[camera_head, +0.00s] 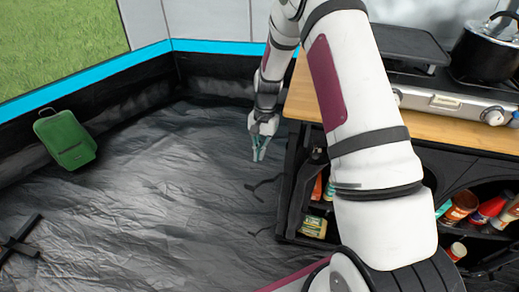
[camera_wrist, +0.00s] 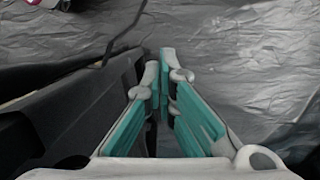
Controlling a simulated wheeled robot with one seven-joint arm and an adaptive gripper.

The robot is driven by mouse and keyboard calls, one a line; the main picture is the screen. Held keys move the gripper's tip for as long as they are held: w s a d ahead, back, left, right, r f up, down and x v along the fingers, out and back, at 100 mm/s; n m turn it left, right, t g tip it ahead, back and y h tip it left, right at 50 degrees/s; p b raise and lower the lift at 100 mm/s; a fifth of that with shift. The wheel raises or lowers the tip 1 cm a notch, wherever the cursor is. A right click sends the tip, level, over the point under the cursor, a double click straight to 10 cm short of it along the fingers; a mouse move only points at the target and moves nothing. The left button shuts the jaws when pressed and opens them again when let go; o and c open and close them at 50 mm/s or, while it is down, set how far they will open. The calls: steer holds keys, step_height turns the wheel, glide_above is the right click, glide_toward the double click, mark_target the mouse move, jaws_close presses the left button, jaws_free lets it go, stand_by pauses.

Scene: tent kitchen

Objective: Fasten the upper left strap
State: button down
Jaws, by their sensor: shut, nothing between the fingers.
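Two thin dark straps stick out from the left side of the black kitchen stand over the floor. The upper strap (camera_head: 264,183) is in the head view, with the lower strap (camera_head: 260,231) below it. Both look loose at their outer ends. My gripper (camera_head: 259,155) hangs to the left of the stand, above the upper strap in the picture, and is shut and empty. In the wrist view my gripper (camera_wrist: 157,62) has its teal-padded fingertips together, and a thin dark strap (camera_wrist: 128,38) runs up to the left of them, apart from them. I cannot tell which strap that is.
The stand (camera_head: 293,190) has a wooden top (camera_head: 302,98) and open shelves with bottles and packets. A stove (camera_head: 455,104) with a black pot (camera_head: 487,52) is on top. A green case (camera_head: 66,140) is by the tent wall. The grey floor (camera_head: 170,200) is mostly clear.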

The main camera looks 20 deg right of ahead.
mark_target(257, 189)
steer(key=s+a+f, duration=0.3)
steer(key=s+f, duration=0.1)
steer(key=f, duration=0.1)
steer(key=shift+a+f+b, duration=0.3)
steer(key=shift+a+b, duration=0.05)
steer(key=shift+a, duration=0.05)
steer(key=shift+s+n, duration=0.25)
steer(key=shift+n, duration=0.05)
